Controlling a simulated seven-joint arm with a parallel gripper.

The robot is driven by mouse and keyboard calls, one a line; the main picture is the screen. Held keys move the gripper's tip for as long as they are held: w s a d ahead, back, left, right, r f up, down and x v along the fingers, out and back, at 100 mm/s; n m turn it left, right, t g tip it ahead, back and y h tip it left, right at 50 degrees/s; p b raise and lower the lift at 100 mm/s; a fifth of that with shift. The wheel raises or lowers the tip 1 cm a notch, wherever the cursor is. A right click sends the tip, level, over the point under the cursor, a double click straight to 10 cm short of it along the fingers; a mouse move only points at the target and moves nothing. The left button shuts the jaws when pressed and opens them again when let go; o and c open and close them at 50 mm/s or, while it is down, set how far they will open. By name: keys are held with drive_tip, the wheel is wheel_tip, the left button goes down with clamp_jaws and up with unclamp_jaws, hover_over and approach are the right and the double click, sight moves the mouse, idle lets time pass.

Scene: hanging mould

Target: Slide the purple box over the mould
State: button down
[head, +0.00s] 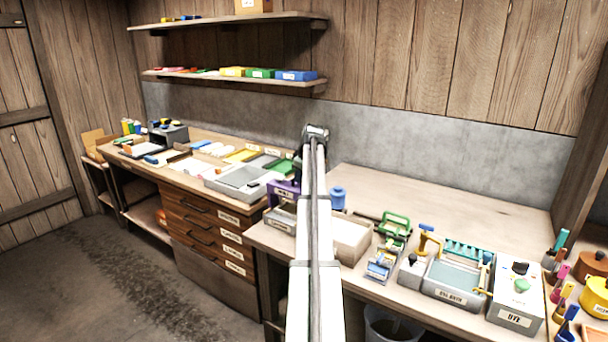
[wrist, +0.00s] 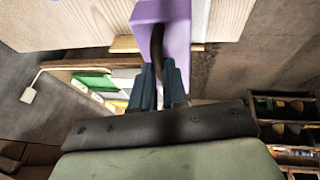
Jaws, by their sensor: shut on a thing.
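The purple box (head: 283,192) shows at the left of my arm in the head view, near the left end of the right-hand bench, with a pale label on its side. My arm covers part of it. In the wrist view the purple box (wrist: 176,22) is at the top centre, at the fingertips. My gripper (wrist: 162,78) has dark blue fingers, shut on the purple box by a dark, narrow part. I cannot make out the mould for certain; it may be hidden by the box or my arm.
A labelled grey box (head: 281,217) is just below the purple box. A pale open-topped box (head: 352,240), a blue jar (head: 338,198), green clamps (head: 394,226) and a grey bath (head: 452,281) stand to the right. The bench's back (head: 450,205) is clear.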

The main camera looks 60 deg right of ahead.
drive_tip(key=shift+a, duration=0.3)
drive_tip(key=c, duration=1.4)
unclamp_jaws()
drive_tip(key=shift+o, duration=1.3)
drive_tip(key=shift+d, duration=0.1)
drive_tip(key=v, duration=1.3)
drive_tip(key=shift+s+r, duration=0.25)
drive_tip(key=shift+r, duration=0.1)
